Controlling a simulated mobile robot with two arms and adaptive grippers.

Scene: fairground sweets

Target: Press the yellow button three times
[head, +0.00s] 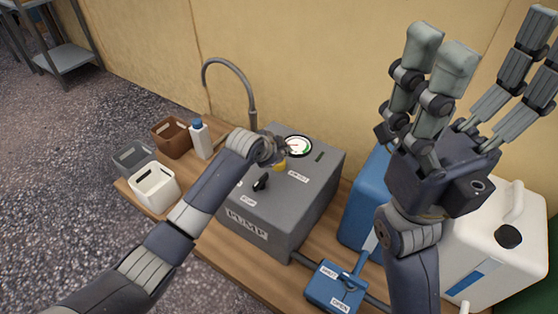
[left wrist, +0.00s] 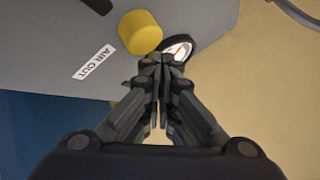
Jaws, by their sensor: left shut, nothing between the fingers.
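The yellow button (head: 279,167) is a round knob on top of the grey pump box (head: 322,180), mostly hidden behind my left gripper in the head view. The button shows clearly in the left wrist view (left wrist: 140,32), near the AIR OUT label. My left gripper (head: 283,149) is shut and empty. In the left wrist view its fingertips (left wrist: 163,60) are beside the button, towards the dial gauge (left wrist: 178,49). I cannot tell whether they touch anything. My right gripper (head: 485,45) is open and empty, raised at the upper right.
A black knob (head: 261,183) is on the pump. A curved metal pipe (head: 232,62) rises behind it. A white bottle (head: 201,139), brown basket (head: 171,137) and white basket (head: 155,188) stand left. A blue valve box (head: 336,287) and white canister (head: 490,250) are right.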

